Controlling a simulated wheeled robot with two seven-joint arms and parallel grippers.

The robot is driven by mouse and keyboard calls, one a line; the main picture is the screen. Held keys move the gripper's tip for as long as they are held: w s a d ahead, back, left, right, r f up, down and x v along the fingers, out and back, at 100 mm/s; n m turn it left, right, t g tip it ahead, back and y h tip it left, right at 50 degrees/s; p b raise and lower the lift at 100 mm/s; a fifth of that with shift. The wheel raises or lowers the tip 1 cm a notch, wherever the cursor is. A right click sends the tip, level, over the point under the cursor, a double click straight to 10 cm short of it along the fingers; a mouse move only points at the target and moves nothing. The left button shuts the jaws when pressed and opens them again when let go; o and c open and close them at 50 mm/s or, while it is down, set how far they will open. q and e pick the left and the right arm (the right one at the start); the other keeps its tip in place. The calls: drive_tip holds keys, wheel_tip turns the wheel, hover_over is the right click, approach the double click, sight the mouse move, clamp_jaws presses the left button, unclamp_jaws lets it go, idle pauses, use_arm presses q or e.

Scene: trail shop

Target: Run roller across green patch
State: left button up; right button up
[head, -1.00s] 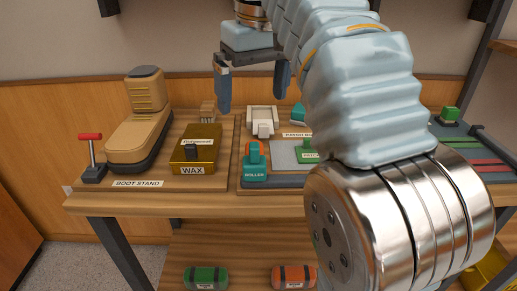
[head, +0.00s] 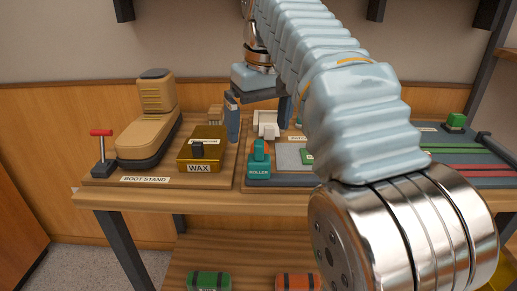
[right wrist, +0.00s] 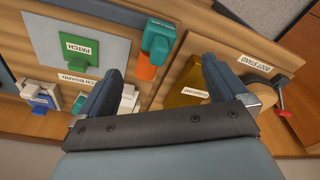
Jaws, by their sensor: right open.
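The roller (head: 259,160) is teal with a labelled base and stands at the front left of the patch board. The right wrist view shows its teal handle (right wrist: 157,38) and orange part. The green patch (head: 307,156) lies on a grey sheet (head: 289,155) right of the roller, partly hidden by my right arm. It shows whole in the right wrist view (right wrist: 80,46). My right gripper (head: 259,115) is open and empty, above and behind the roller; its fingers point down, apart from it. My left gripper is out of view.
A gold wax tin (head: 203,156) and a tan boot on a stand (head: 148,130) with a red-handled lever (head: 102,145) stand left of the roller. A white device (head: 267,122) is behind it.

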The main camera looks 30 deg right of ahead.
sight(260, 142)
drive_tip(key=shift+f+b, duration=1.3)
drive_tip(key=shift+f, duration=1.65)
drive_tip(key=shift+c, duration=0.5)
drive_tip(key=c, duration=1.3)
drive_tip(key=shift+s+d+b, duration=0.15)
drive_tip(key=shift+s+d, duration=0.25)
drive_tip(key=shift+d, duration=0.3)
drive_tip(key=shift+s+d+b, duration=0.1)
drive_tip(key=shift+s+d, duration=0.35)
drive_tip(key=shift+d, duration=0.25)
drive_tip(key=shift+s+d+b, duration=0.15)
drive_tip(key=shift+s+d, duration=0.25)
drive_tip(key=shift+d, duration=0.4)
drive_tip(key=shift+s+d, duration=0.6)
drive_tip(key=shift+d, duration=0.35)
drive_tip(key=shift+s+d+b, duration=0.2)
drive_tip(key=shift+s+d, duration=0.15)
drive_tip(key=shift+d, duration=0.2)
drive_tip(key=shift+s+d+b, duration=0.2)
drive_tip(key=shift+s+d, duration=0.15)
drive_tip(key=shift+d, duration=0.3)
